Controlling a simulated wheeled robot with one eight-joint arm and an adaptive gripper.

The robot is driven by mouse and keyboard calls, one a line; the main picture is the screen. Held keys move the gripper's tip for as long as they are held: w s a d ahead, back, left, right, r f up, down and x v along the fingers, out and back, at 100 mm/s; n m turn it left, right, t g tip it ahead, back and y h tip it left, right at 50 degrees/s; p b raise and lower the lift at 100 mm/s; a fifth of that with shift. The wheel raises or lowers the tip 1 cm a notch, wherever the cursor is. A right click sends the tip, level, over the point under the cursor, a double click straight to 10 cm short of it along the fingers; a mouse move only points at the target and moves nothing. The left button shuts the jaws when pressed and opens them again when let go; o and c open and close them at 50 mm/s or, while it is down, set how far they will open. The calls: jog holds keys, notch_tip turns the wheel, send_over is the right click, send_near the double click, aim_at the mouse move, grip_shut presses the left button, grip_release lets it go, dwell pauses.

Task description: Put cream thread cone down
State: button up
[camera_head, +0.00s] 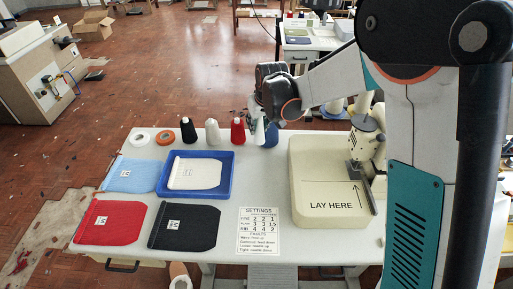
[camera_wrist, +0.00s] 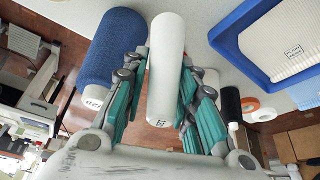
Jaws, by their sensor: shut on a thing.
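My gripper (camera_head: 259,121) is at the back edge of the white table, beside the blue cone. In the wrist view its teal fingers (camera_wrist: 158,95) are shut on the cream thread cone (camera_wrist: 165,65), which looks nearly white and lies lengthwise between them. In the head view the held cone (camera_head: 258,133) shows below the fingers, about upright and partly hidden. I cannot tell whether its base touches the table. The blue cone (camera_head: 271,135) stands close at its right; it is also large in the wrist view (camera_wrist: 110,48).
A red cone (camera_head: 237,132), another pale cone (camera_head: 212,132) and a black cone (camera_head: 188,131) stand in a row to the left. A blue tray (camera_head: 228,184) lies in front. The cream sewing machine bed (camera_head: 326,180) is at the right.

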notch_tip(320, 180, down, 9)
jog(key=b, duration=0.2)
jog(key=shift+f+b, duration=0.1)
jog(key=shift+b, duration=0.25)
jog(key=shift+f, duration=0.15)
jog(key=o, duration=0.4)
jog(key=shift+o, duration=0.2)
